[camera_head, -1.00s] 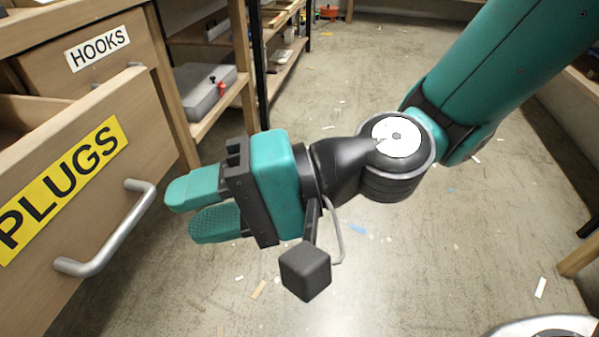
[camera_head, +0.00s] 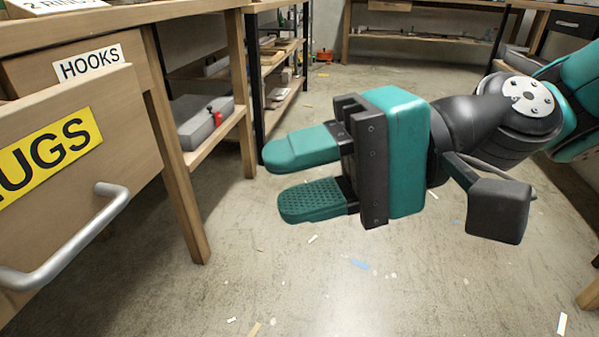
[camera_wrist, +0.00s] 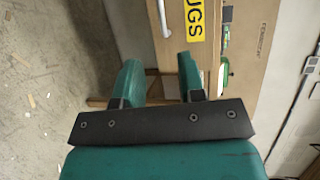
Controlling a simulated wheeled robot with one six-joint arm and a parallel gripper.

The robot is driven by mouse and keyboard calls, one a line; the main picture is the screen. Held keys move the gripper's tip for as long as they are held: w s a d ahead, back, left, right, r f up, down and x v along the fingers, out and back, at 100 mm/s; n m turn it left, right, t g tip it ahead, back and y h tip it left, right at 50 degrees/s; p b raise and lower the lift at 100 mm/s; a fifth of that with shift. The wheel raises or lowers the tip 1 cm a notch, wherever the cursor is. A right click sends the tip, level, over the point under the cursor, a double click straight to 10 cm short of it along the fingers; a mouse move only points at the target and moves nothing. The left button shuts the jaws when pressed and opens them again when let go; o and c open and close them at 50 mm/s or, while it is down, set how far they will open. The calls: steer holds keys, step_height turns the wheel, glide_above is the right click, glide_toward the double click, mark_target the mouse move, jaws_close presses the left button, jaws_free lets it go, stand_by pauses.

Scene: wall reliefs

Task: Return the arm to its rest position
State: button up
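My gripper (camera_head: 298,174) hangs in free air over the floor, to the right of the workbench. Its two green fingers point left and stand apart, with nothing between them. In the wrist view my gripper (camera_wrist: 157,85) also shows a clear gap between the fingers. The drawer (camera_head: 130,185) with the yellow label ending in "UGS" stands pulled out at the left, its metal handle (camera_head: 85,240) apart from my fingers. The drawer front also shows beyond the fingers in the wrist view (camera_wrist: 178,60).
A drawer labelled "HOOKS" (camera_head: 90,65) sits behind the open one. A bench leg (camera_head: 180,170) stands left of my gripper. A grey case (camera_head: 200,122) lies on a low shelf. A shelf unit (camera_head: 282,90) stands behind. The floor (camera_head: 340,285) is open, with small scraps.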

steer(key=s+d+f+n+t+h+p, duration=0.1)
steer(key=d+f+n+h+p, duration=0.15)
steer(key=d+h, duration=0.4)
steer(key=d+f+n+t+h+p, duration=0.1)
steer(key=d+f+n+h+p, duration=0.1)
steer(key=d+n+h, duration=0.4)
step_height(320, 180, up, 37)
steer(key=m+p, duration=0.2)
steer(key=p, duration=3.5)
steer(key=shift+d+y+p, duration=0.35)
steer(key=shift+y, duration=0.1)
